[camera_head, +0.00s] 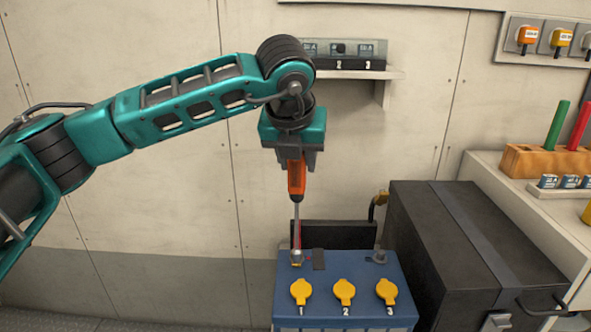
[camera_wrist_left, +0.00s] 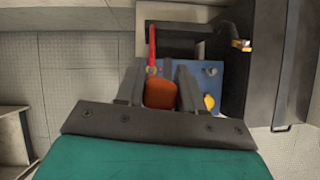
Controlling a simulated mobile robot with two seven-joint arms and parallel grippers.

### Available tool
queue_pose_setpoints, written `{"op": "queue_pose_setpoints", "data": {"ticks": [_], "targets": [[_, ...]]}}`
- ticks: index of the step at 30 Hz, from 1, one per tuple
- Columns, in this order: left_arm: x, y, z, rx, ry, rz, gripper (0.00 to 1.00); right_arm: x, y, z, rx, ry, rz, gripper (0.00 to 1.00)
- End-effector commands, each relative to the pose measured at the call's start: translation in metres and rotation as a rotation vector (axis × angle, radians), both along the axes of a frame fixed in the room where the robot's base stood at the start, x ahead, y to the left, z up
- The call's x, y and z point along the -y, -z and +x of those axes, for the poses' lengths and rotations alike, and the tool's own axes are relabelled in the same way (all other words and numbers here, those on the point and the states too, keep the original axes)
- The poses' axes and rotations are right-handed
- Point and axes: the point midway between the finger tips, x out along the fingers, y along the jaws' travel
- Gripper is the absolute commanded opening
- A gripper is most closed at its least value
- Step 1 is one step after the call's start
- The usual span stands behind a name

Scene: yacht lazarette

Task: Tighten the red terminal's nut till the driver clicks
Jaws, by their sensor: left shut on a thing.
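My left gripper (camera_head: 292,160) is shut on the orange handle of a driver (camera_head: 297,178). The driver hangs upright with its thin shaft pointing down at the red terminal (camera_head: 296,257) on the blue battery box (camera_head: 345,270). The tip appears to meet the nut there, but I cannot tell whether it is fully seated. A red strip or cable (camera_wrist_left: 152,45) runs away from the terminal. My right gripper is not in view.
Yellow caps (camera_head: 344,291) numbered 1 to 3 line the battery's front. A second terminal (camera_head: 379,256) stands at its right. A dark strapped case (camera_head: 470,240) is close on the right. A wall shelf (camera_head: 350,74) is behind the gripper.

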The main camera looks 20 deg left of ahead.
Motion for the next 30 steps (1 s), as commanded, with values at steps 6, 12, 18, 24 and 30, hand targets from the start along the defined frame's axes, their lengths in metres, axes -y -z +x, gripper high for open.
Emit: {"op": "queue_pose_setpoints", "data": {"ticks": [6, 12, 18, 24, 30], "targets": [[0.001, 0.001, 0.0, -0.003, 0.274, -0.003, 0.01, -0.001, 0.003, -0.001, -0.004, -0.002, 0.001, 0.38], [0.003, 0.0, 0.0, -0.003, 0.275, 0.001, 0.01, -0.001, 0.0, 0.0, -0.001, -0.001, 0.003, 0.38], [0.003, -0.007, 0.0, -0.003, 0.274, 0.002, 0.01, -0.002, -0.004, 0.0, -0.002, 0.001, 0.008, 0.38], [0.003, -0.015, 0.0, -0.002, 0.274, 0.002, 0.01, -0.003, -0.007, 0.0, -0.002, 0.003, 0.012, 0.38], [0.003, -0.015, 0.0, -0.002, 0.273, 0.002, 0.01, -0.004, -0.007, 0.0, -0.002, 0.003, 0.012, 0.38]]}}
